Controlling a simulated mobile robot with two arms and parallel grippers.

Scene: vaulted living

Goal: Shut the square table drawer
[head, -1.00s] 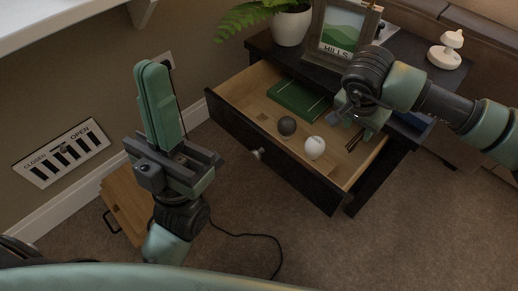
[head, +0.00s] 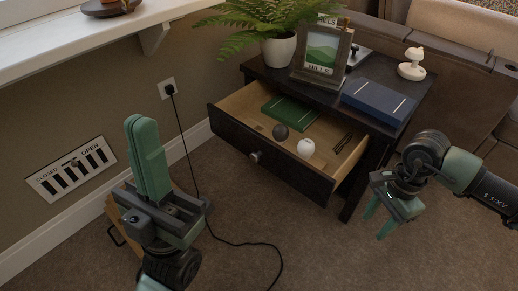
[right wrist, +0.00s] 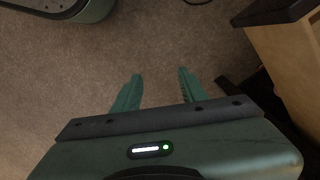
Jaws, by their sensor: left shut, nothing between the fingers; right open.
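The square dark table (head: 380,75) stands at the centre right of the head view. Its drawer (head: 262,158) is pulled out, with a dark front, a round knob (head: 256,156) and a light wood inside. A green book (head: 290,112), a dark ball (head: 280,132), a white ball (head: 306,148) and dark pen-like sticks (head: 343,143) lie in it. My left gripper (head: 147,158) is shut and empty, pointing up, left of the drawer. My right gripper (head: 376,222) is open and empty, right of the drawer and apart from it. It also shows over carpet in the right wrist view (right wrist: 160,88).
A potted fern (head: 278,47), a picture frame (head: 322,55), a blue book (head: 378,102) and a white ornament (head: 412,64) stand on the table. A black cable (head: 190,165) runs from the wall socket across the carpet. The carpet before the drawer is otherwise clear.

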